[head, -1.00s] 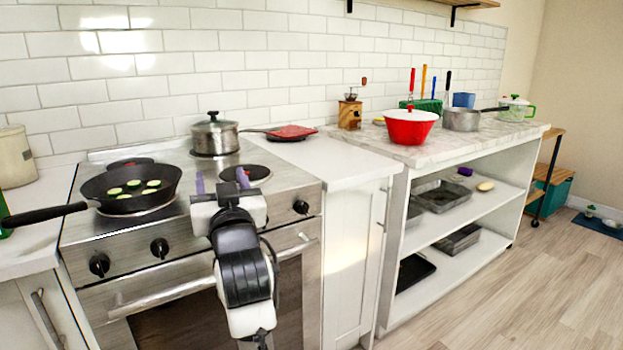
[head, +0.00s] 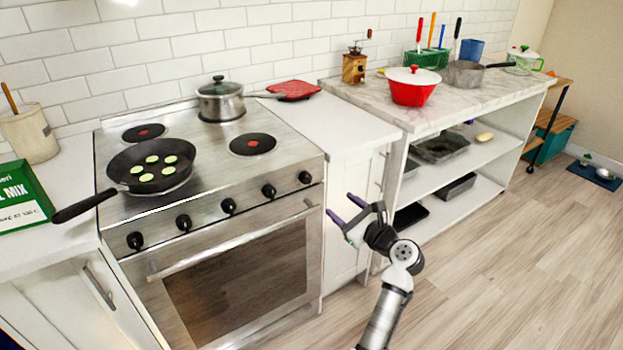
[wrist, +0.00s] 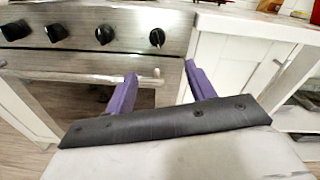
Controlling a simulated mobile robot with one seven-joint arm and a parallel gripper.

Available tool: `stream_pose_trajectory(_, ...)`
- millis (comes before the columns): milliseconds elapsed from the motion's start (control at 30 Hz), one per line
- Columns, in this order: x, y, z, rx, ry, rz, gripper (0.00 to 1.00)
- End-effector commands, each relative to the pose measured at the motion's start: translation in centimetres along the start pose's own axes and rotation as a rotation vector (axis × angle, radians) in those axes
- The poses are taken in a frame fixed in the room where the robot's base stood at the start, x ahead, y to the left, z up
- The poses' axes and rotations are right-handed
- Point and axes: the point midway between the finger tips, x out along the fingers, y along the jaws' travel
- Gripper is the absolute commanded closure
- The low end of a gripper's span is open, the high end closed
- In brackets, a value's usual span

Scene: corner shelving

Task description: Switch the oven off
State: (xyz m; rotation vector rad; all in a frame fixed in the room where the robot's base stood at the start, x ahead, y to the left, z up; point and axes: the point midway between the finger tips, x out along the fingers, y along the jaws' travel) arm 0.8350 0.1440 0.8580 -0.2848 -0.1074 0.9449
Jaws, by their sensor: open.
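The steel oven (head: 235,285) stands at the left in the head view, its door shut, with a dark window and a bar handle (head: 235,238). Several black knobs line its front panel; the rightmost knob (head: 305,177) and a middle knob (head: 228,206) show clearly. Which knob is the oven's, and its setting, I cannot tell. In the wrist view several knobs show, including the rightmost visible one (wrist: 157,38), above the handle (wrist: 80,77). My gripper (head: 345,208) is open and empty, right of the oven, below knob height. Its purple fingers also show in the wrist view (wrist: 160,72).
A pan (head: 150,166) with green slices and a lidded pot (head: 220,101) stand on the hob. Its bare plates (head: 252,144) have red centres. A white cabinet (head: 350,225) stands right of the oven, then open shelving (head: 480,160). Floor (head: 480,280) is free at right.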

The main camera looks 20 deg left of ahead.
Motion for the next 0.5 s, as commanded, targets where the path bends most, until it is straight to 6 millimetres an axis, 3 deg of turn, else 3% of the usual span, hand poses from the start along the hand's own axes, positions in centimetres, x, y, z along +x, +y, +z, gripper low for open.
stream_pose_trajectory(100, 0.1, 0.2, -0.1, 0.115, -0.033, 0.015, 0.45)
stream_pose_trajectory(267, 1.3, 0.2, 0.1, 0.141, -0.041, 0.019, 0.45)
stream_pose_trajectory(500, 6.0, 0.3, 0.5, 0.139, -0.041, 0.021, 0.45)
